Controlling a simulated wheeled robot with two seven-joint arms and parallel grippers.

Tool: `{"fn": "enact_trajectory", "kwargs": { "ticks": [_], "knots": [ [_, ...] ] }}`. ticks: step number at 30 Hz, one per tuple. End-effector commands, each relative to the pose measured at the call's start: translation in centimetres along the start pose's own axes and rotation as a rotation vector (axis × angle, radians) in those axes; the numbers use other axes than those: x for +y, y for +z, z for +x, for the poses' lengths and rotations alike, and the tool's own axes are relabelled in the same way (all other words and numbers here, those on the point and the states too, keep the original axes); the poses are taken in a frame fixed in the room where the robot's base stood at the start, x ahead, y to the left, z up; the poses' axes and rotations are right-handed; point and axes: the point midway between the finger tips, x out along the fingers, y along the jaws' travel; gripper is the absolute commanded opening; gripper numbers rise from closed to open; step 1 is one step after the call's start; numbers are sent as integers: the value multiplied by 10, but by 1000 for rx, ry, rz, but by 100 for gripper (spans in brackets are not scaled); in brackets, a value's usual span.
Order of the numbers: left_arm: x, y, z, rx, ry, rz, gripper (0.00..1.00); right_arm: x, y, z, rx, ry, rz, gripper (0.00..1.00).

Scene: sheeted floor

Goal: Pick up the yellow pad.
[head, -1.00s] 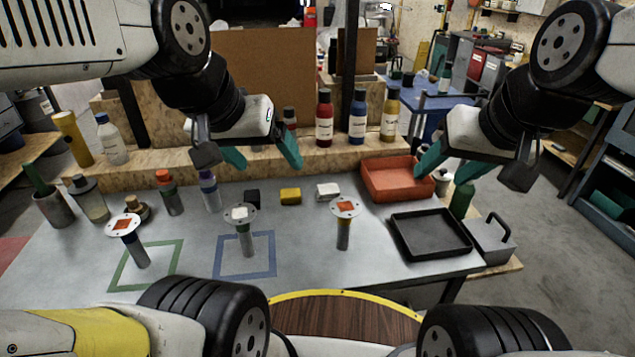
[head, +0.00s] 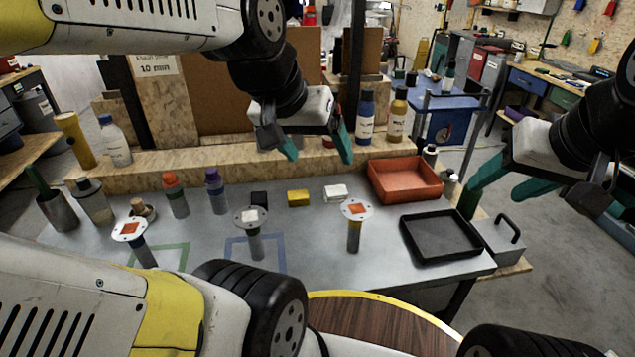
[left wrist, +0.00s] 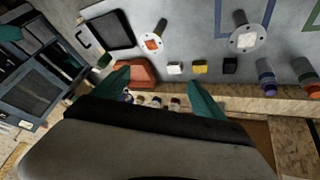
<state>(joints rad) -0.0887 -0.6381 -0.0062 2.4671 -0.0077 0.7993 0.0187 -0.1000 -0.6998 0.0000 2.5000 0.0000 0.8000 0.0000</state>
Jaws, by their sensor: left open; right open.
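The yellow pad (head: 298,198) lies on the grey table between a black pad (head: 259,199) and a white pad (head: 335,192). My left gripper (head: 318,150) is open and empty, above and behind the pad near the wooden ledge. Its teal fingers also show in the left wrist view (left wrist: 160,88). My right gripper (head: 497,189) is open and empty at the right, beyond the table's right side. Nothing hides the pad.
Three stands with round tops, such as the one with an orange square (head: 357,210), rise in front of the pads. A red tray (head: 405,196) and a black tray (head: 441,254) are to the right. Several bottles stand at the left. The wooden ledge (head: 240,158) runs behind.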

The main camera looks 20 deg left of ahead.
Motion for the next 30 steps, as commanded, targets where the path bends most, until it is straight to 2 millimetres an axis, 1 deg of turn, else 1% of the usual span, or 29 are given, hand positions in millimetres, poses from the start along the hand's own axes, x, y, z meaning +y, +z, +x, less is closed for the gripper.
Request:
{"fn": "enact_trajectory", "kwargs": {
  "ticks": [5, 11, 14, 17, 20, 23, 24, 26, 30],
  "knots": [
    [-6, -11, 8, -29, -11, -28, 82, 0, 0, 0, 0, 0, 0, 53],
    [-18, -29, 24, -76, -33, -76, 82, 0, 0, 0, 0, 0, 0, 53],
    [-26, -40, 37, -109, -48, -109, 82, 0, 0, 0, 0, 0, 0, 53],
    [-38, -54, 55, -151, -69, -151, 82, 0, 0, 0, 0, 0, 0, 53],
    [-56, -69, 82, -205, -100, -206, 82, 0, 0, 0, 0, 0, 0, 53],
    [-75, -81, 113, -258, -133, -261, 82, 0, 0, 0, 0, 0, 0, 53],
    [-83, -85, 126, -279, -148, -283, 82, 0, 0, 0, 0, 0, 0, 53],
    [-96, -89, 146, -311, -170, -315, 82, 0, 0, 0, 0, 0, 0, 53],
    [-126, -92, 194, -381, -221, -381, 82, 0, 0, 0, 0, 0, 0, 53]
  ]
}}
